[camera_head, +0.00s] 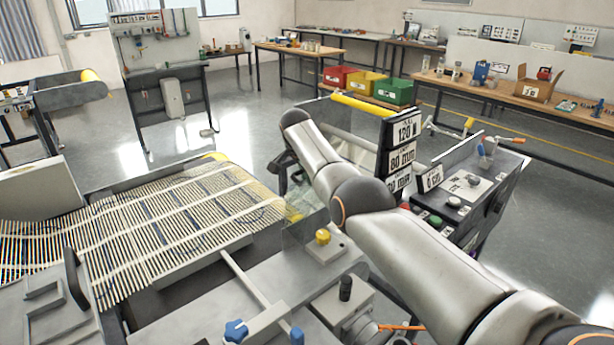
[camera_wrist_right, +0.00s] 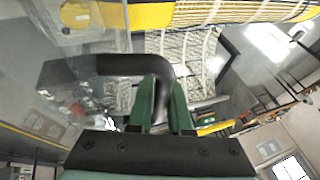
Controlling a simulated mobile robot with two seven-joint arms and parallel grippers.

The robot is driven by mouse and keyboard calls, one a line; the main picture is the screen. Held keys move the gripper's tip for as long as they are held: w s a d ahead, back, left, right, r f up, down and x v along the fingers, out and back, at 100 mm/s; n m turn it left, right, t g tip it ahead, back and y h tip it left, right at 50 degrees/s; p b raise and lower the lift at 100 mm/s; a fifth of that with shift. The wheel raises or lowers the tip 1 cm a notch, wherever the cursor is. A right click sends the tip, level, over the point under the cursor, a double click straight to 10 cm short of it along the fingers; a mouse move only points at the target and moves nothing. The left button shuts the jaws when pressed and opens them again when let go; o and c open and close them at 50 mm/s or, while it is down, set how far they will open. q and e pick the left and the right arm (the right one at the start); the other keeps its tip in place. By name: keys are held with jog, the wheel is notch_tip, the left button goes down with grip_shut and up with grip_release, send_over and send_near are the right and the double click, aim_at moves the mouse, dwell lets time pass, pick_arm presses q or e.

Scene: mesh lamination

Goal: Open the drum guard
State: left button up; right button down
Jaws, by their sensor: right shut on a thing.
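My right gripper (camera_head: 291,186) is mostly hidden behind its own arm in the head view, low beside the machine. In the right wrist view its green fingers (camera_wrist_right: 165,108) are shut on a black bent handle (camera_wrist_right: 130,66), with the bend between the fingertips. A clear panel, seemingly the drum guard (camera_wrist_right: 52,62), shows faintly at the left of the wrist view. In the head view a clear panel (camera_head: 300,232) stands near the gripper; how far the guard is open I cannot tell. My left gripper is not in view.
A slatted mesh belt (camera_head: 150,225) fills the left of the head view. A control box (camera_head: 468,190) and number signs (camera_head: 403,158) stand close to my right arm. A yellow bar (camera_head: 363,104) lies behind. Workbenches line the far walls, with open floor between.

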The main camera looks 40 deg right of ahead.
jog(key=shift+s+a+f, duration=0.1)
jog(key=shift+s+f, duration=0.05)
jog(key=shift+f, duration=0.25)
jog(key=c, duration=1.2)
grip_release()
jog(key=shift+c, duration=0.2)
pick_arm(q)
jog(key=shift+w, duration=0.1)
pick_arm(e)
jog(key=shift+o, duration=0.6)
jog(key=shift+r, duration=0.1)
jog(key=shift+r, duration=0.2)
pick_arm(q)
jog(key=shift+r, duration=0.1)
pick_arm(e)
jog(key=shift+p+v, duration=0.4)
jog(key=shift+v, duration=0.65)
pick_arm(q)
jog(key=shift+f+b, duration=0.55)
jog(key=shift+b, duration=0.25)
pick_arm(e)
jog(key=v, duration=1)
jog(key=shift+f, duration=0.1)
